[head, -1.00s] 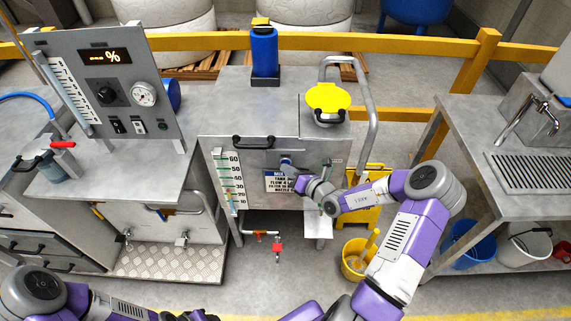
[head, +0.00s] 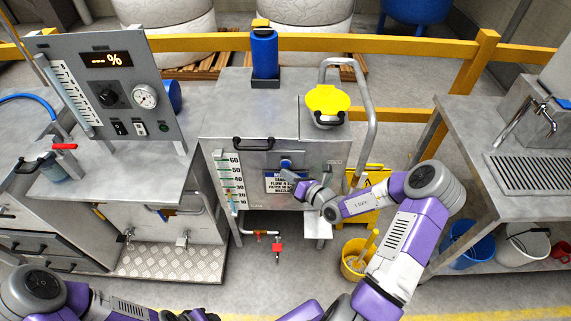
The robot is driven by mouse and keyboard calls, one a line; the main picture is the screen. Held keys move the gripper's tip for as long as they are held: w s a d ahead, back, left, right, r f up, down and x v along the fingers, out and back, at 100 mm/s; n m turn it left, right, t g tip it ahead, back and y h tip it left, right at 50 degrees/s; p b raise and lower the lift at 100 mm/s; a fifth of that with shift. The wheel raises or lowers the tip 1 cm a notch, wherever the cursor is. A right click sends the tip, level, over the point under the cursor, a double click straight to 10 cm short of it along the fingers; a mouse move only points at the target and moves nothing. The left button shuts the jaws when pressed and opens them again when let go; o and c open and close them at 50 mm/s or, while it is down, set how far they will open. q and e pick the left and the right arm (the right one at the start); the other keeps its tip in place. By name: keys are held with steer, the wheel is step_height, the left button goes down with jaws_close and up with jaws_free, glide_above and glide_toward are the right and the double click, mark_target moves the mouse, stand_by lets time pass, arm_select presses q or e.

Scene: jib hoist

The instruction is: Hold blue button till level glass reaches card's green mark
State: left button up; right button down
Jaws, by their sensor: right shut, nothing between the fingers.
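The blue button (head: 286,163) is on the front of the steel tank cabinet, above a white and blue printed card (head: 272,184). My right gripper (head: 289,175) is shut and empty, its tip just below the button and in front of the card, hiding part of the print. The button shows clear of the fingers. The level glass with its numbered scale (head: 229,183) is left of the card; small coloured marks show on it, but the liquid level is too small to read. My left arm shows at the lower left; its gripper is not in view.
A panel (head: 160,125) with a dial, gauge and switches stands at left, its display showing dashes and a percent sign. A yellow bucket (head: 354,262) is on the floor, right of the cabinet. A steel sink bench (head: 480,130) is at right.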

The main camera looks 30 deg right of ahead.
steer(key=s+a, duration=0.1)
steer(key=s+p, duration=0.1)
steer(key=s, duration=0.1)
steer(key=s+a+p, duration=0.1)
steer(key=shift+s+a, duration=0.15)
steer(key=shift+a, duration=0.15)
stand_by(0.6)
